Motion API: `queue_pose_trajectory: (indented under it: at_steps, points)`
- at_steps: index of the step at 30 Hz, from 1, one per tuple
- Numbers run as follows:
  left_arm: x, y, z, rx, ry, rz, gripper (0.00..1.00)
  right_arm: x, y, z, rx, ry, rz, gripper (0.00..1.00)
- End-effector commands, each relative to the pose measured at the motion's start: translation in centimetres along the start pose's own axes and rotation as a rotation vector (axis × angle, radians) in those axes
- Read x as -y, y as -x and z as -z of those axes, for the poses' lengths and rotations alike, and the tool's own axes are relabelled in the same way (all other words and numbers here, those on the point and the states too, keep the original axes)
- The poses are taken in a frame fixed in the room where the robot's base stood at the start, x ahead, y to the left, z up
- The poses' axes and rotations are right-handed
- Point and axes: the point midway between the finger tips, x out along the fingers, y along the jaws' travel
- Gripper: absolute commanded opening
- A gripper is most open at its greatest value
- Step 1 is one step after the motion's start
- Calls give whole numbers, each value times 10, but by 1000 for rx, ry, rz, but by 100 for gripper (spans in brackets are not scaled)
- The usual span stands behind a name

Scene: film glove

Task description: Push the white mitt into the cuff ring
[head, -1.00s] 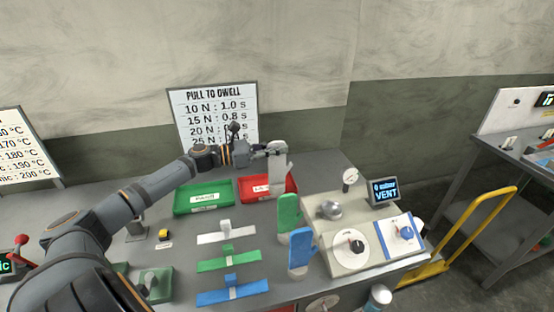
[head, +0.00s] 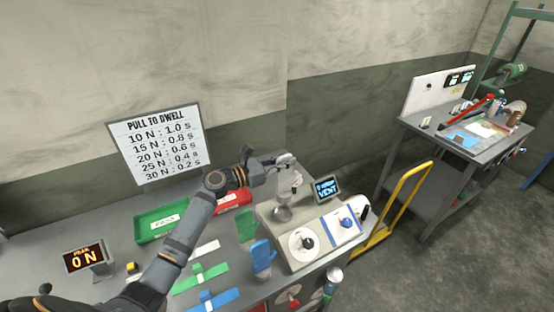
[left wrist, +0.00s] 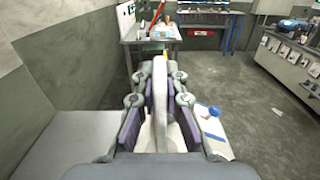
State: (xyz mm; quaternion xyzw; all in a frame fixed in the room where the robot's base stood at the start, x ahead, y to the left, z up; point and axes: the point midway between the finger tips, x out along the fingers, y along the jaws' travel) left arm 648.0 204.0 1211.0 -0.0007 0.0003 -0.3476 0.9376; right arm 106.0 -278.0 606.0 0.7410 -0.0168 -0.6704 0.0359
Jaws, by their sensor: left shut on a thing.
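My left gripper (head: 283,161) is shut on the white mitt (head: 284,184), which hangs below the fingers over the beige machine. In the left wrist view the pale mitt (left wrist: 173,105) stands edge-on between the two finger pads of the gripper (left wrist: 160,105). A round silver fitting (head: 283,212) on top of the machine (head: 262,215) sits just below the mitt; it looks like the cuff ring. I cannot tell whether mitt and ring touch. My right gripper is not in view.
A blue mitt (head: 262,257) and a green mitt (head: 246,226) stand left of the machine. A small display (head: 327,187) reads VENT. A yellow trolley handle (head: 400,200) stands right of the bench.

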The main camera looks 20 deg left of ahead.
Motion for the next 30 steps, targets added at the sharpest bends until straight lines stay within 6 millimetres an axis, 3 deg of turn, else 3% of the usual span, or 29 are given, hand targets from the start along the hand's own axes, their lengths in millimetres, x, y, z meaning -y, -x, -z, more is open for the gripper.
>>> queue_pose_trajectory:
  at_steps: [9, 24, 30]
  points:
    - [0, 0, -2, -1, -1, -1, 0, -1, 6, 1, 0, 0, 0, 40]
    - [0, 0, 53, -1, -1, -1, 0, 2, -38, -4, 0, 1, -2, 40]
    - [0, 0, 59, 0, -1, -1, 0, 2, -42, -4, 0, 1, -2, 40]
